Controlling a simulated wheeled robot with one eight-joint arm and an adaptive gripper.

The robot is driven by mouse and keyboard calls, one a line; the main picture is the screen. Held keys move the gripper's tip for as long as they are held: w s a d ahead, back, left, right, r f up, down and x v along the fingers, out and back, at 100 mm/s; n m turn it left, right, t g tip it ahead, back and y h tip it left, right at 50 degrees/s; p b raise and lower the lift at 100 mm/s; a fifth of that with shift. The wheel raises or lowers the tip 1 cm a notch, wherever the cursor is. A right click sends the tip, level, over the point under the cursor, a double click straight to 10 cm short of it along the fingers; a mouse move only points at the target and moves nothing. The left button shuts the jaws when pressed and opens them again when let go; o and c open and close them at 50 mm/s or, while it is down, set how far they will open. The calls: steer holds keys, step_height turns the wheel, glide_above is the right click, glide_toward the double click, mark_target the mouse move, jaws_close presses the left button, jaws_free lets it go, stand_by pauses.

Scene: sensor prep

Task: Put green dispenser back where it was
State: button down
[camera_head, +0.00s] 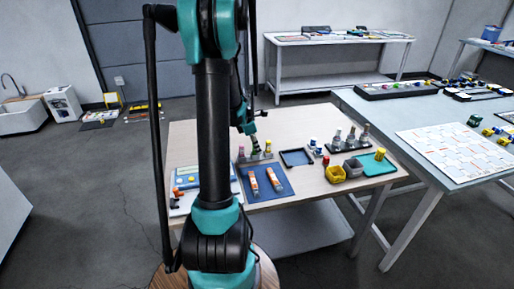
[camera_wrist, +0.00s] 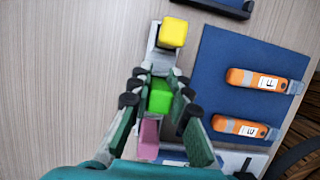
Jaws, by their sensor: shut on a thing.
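My gripper (camera_wrist: 160,88) points down with its fingers on either side of the green dispenser (camera_wrist: 160,98) and is shut on it. The dispenser's green top shows between the fingers. It is in line between a yellow dispenser (camera_wrist: 173,33) and a pink one (camera_wrist: 149,135), over a narrow grey holder (camera_wrist: 158,60). The fingers hide its lower part, so I cannot tell whether it rests in the holder. In the head view my gripper (camera_head: 250,129) is above the holder, with the yellow dispenser (camera_head: 268,146) to the right and the pink one (camera_head: 241,152) to the left.
A blue mat (camera_wrist: 215,85) with two orange tools (camera_wrist: 265,80) lies close beside the holder. Farther right on the wooden table (camera_head: 300,185) are a dark tray (camera_head: 297,157), yellow and grey bins (camera_head: 335,174), a bottle rack (camera_head: 350,146) and a teal tray (camera_head: 378,166).

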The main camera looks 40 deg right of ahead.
steer(key=c, duration=1.3)
jaws_free()
steer(key=shift+f, duration=0.15)
steer(key=shift+c, duration=0.2)
